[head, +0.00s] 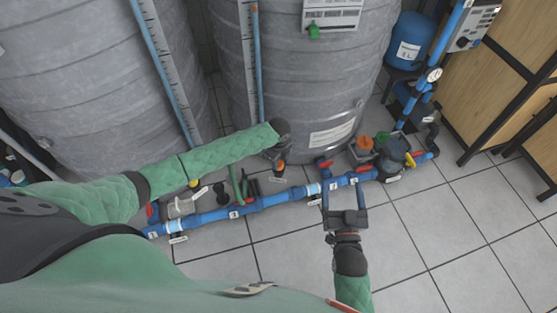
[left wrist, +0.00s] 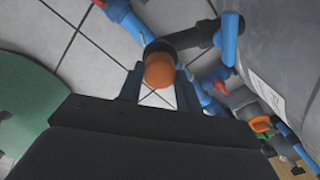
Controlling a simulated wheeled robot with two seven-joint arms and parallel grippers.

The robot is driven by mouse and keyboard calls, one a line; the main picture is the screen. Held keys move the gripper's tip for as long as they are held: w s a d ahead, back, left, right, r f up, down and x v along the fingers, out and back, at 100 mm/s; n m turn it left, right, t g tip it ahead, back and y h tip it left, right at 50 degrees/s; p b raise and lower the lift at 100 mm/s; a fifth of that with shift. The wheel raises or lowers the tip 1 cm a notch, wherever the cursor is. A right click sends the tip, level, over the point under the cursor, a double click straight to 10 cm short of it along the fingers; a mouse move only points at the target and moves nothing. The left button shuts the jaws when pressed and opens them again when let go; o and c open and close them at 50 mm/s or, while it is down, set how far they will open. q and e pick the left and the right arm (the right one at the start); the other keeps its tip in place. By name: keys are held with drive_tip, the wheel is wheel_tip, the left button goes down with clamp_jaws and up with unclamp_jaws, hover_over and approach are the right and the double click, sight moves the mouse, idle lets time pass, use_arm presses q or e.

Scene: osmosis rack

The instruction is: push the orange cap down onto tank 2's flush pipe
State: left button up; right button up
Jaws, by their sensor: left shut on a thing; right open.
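The orange cap (left wrist: 159,71) is between the fingers of my left gripper (left wrist: 160,82) in the left wrist view. Just beyond it is a dark grey pipe fitting (left wrist: 190,38) with its round end behind the cap. Whether the cap is seated on the pipe or only over it cannot be told. In the head view my left gripper (head: 279,158) points down beside the base of the middle grey tank (head: 290,70), and the cap is mostly hidden. My right gripper (head: 342,190) is open and empty, over the blue pipe line.
A blue pipe line (head: 265,202) with valves and labels runs low along the tiled floor. A pump with an orange part (head: 364,142) stands to the right. A wooden cabinet (head: 505,70) is at far right. The front right floor (head: 450,250) is clear.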

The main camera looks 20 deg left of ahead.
sight(279, 163)
use_arm(q)
drive_tip(key=shift+p, duration=1.05)
idle(1.4)
drive_tip(key=shift+f, duration=0.4)
idle(0.5)
drive_tip(key=o, duration=1)
wheel_tip(279, 163, up, 6)
drive_tip(key=shift+r+p, duration=0.15)
drive_tip(key=shift+p, duration=0.25)
drive_tip(key=shift+r, duration=0.7)
drive_tip(key=shift+d, duration=0.1)
